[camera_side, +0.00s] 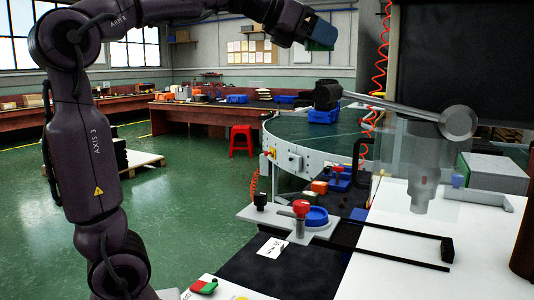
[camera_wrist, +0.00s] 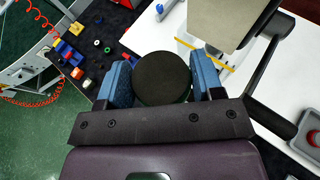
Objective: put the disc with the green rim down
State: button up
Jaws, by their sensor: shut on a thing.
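My gripper (camera_side: 320,33) is high in the upper middle of the side view, above the work area, with its blue fingers showing. In the wrist view my gripper (camera_wrist: 161,66) has its two blue fingers on either side of a dark round disc (camera_wrist: 162,80), shut on it.
A curved conveyor (camera_side: 290,155) carries a blue bin (camera_side: 322,115). A blue round dish (camera_side: 316,216) sits by a red knob (camera_side: 301,208). A clear guard (camera_side: 400,150) stands at right. The white table (camera_side: 395,245) has free room. Small coloured parts (camera_wrist: 75,65) lie on a black mat.

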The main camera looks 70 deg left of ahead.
jog(key=s+a+f+n+y, duration=0.1)
jog(key=a+f, duration=0.4)
jog(key=a, duration=0.3)
jog(key=s+a+f+y, duration=0.1)
jog(key=a+f, duration=0.5)
jog(key=a, duration=0.1)
jog(key=a+f+n+y, duration=0.1)
jog(key=a+f, duration=0.2)
jog(key=f, duration=0.5)
jog(key=a+f+n+y, duration=0.1)
jog(key=a+f, duration=0.2)
jog(key=f, duration=0.5)
jog(key=s+a+f+n+g+y, duration=0.15)
jog(key=s+f, duration=0.45)
jog(key=f, duration=0.7)
jog(key=s+a+f+n+y, duration=0.2)
jog(key=s+f, duration=0.3)
jog(key=f, duration=0.7)
jog(key=m+h, duration=1)
jog(key=h, duration=0.2)
send_over(293, 269)
jog(key=shift+t, duration=0.35)
notch_tip(293, 269, down, 5)
jog(key=shift+r, duration=0.2)
jog(key=shift+f, duration=2.35)
